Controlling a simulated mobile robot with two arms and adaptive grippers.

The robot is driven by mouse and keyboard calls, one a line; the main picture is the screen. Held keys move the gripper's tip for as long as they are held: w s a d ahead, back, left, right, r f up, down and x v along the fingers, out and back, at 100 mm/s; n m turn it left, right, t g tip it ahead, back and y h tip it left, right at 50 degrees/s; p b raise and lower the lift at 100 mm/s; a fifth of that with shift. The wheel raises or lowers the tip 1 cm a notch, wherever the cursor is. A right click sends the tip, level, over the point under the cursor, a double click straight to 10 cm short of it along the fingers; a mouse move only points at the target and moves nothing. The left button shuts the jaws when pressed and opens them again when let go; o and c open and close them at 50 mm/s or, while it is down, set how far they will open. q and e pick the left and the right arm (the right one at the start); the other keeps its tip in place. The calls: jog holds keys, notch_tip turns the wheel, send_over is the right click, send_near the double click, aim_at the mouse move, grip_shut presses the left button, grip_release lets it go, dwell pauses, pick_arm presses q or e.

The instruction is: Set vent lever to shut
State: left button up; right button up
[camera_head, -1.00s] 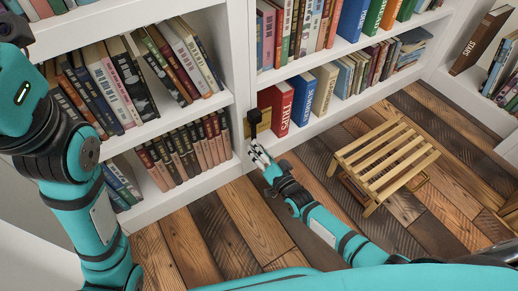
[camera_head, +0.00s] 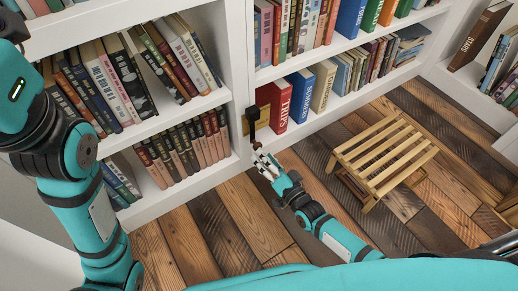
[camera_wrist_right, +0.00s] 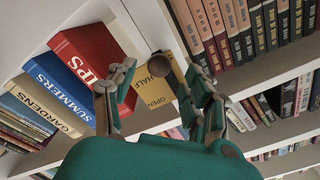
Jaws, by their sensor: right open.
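The vent lever (camera_head: 252,115) is dark, on a yellow-gold plate (camera_head: 264,115) fixed to the bookcase upright at the left end of the lower shelf. In the right wrist view the plate (camera_wrist_right: 156,92) bears lettering that includes HALF and OPEN. A dark round part of the lever (camera_wrist_right: 158,66) shows there in front of the plate. I cannot tell for sure which mark the lever points to. My right gripper (camera_head: 262,158) is open and empty, just below the lever. In the wrist view its fingers (camera_wrist_right: 158,80) stand apart on both sides of the plate. My left gripper is out of view.
A red book (camera_head: 277,103) stands close to the right of the plate, with several more books beyond it. Bookcase shelves hold books on the left. A slatted wooden stool (camera_head: 385,157) stands on the plank floor to the right. Floor (camera_head: 230,225) between is clear.

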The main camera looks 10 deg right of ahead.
jog(key=v, duration=0.6)
jog(key=shift+s, duration=0.4)
jog(key=shift+d, duration=0.1)
